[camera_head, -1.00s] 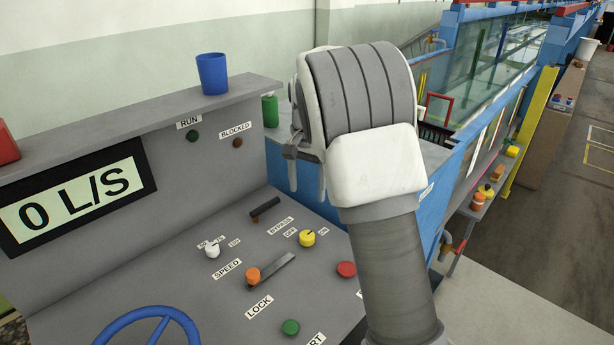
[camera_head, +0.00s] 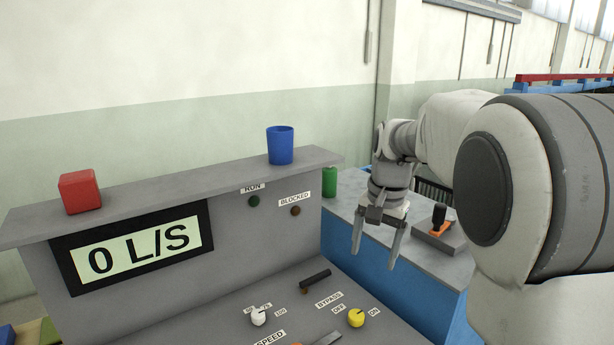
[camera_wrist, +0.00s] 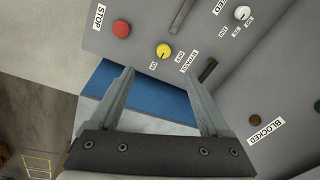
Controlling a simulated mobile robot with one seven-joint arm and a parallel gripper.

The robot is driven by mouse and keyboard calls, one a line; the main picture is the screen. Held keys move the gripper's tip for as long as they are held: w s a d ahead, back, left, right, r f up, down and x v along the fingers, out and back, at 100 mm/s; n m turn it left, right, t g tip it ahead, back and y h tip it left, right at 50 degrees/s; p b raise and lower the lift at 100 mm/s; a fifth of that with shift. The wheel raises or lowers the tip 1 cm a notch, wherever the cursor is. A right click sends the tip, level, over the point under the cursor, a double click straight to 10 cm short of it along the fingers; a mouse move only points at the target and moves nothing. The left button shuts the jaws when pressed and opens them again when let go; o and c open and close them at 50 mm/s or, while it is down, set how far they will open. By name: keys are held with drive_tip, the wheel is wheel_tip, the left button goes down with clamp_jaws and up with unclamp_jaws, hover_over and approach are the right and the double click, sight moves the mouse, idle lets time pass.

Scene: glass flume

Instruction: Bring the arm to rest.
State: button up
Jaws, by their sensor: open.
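My gripper (camera_head: 376,256) is open and empty, fingers pointing down, to the right of the control panel (camera_head: 150,318) in the head view. My arm fills the right side of that view. In the wrist view my gripper (camera_wrist: 160,85) shows its two fingers spread apart, with nothing between them but the blue side (camera_wrist: 150,98) of the bench and the panel edge beyond. The fingers appear apart from the panel's knobs.
The panel carries a yellow bypass knob (camera_head: 356,317), a white speed knob (camera_head: 258,316) and a red stop button (camera_wrist: 121,28). A blue cup (camera_head: 280,145) and red block (camera_head: 80,191) stand on its ledge. A green cylinder (camera_head: 329,181) and an orange-black handled device (camera_head: 439,230) are on the bench.

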drive_tip(key=s+r+n+t, duration=0.1)
drive_tip(key=s+n+t, duration=0.3)
drive_tip(key=s, duration=2)
drive_tip(key=n, duration=0.3)
drive_tip(key=shift+s+a+r+h, duration=0.3)
drive_tip(key=shift+s+a, duration=0.05)
drive_tip(key=shift+a, duration=0.05)
